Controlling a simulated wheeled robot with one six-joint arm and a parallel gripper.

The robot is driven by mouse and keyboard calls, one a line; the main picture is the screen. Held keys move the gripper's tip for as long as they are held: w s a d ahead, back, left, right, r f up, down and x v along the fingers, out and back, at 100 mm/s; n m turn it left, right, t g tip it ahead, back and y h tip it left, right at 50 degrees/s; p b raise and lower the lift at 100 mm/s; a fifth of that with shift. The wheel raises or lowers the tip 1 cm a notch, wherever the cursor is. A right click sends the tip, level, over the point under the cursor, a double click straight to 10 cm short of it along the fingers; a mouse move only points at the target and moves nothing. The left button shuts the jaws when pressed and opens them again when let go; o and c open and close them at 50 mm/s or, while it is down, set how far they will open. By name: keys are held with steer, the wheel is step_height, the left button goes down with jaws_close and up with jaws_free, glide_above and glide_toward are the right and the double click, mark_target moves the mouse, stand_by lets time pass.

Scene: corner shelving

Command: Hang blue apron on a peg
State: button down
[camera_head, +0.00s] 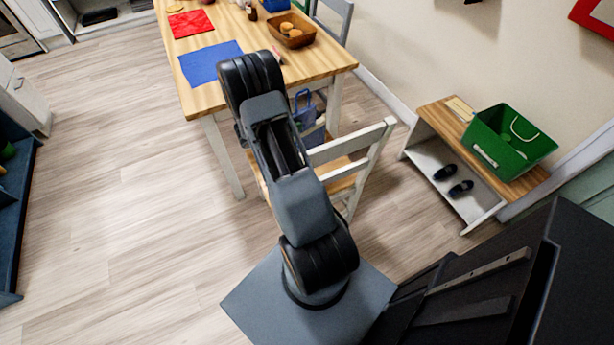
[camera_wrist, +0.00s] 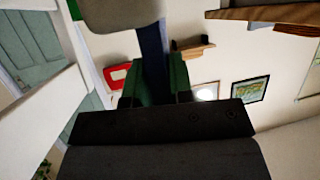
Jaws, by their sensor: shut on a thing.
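The blue apron (camera_head: 306,114) shows in the head view just right of my arm, between the table and the white chair, with a loop at its top. The chair back and my arm hide part of it. In the wrist view my gripper (camera_wrist: 157,82) has two green fingers closed on a dark blue strip (camera_wrist: 151,45), which looks like part of the apron. In the head view the gripper is hidden behind my arm. I cannot make out a peg for certain; a small wooden piece (camera_wrist: 192,46) is on the wall in the wrist view.
The wooden table (camera_head: 312,62) holds a blue mat (camera_head: 208,63), a red mat (camera_head: 192,23) and a brown basket (camera_head: 291,32). The white chair (camera_head: 375,140) stands close to my arm. A low bench (camera_head: 430,115) at the right bears a green bin (camera_head: 520,150). The floor at left is clear.

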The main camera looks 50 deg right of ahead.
steer(key=shift+s+d+f+m+g+y, duration=0.25)
steer(key=shift+s+d+m+g, duration=0.1)
steer(key=shift+m+g, duration=0.25)
steer(key=shift+s+d+f+m+g+y, duration=0.2)
steer(key=shift+s+d+m+g, duration=0.15)
steer(key=shift+m+g, duration=0.2)
step_height(320, 180, down, 10)
steer(key=b, duration=0.1)
steer(key=shift+r, duration=0.2)
steer(key=shift+f, duration=0.1)
steer(key=shift+f+b, duration=0.15)
steer(key=shift+b, duration=0.2)
steer(key=c, duration=1)
jaws_free()
steer(key=shift+a, duration=0.1)
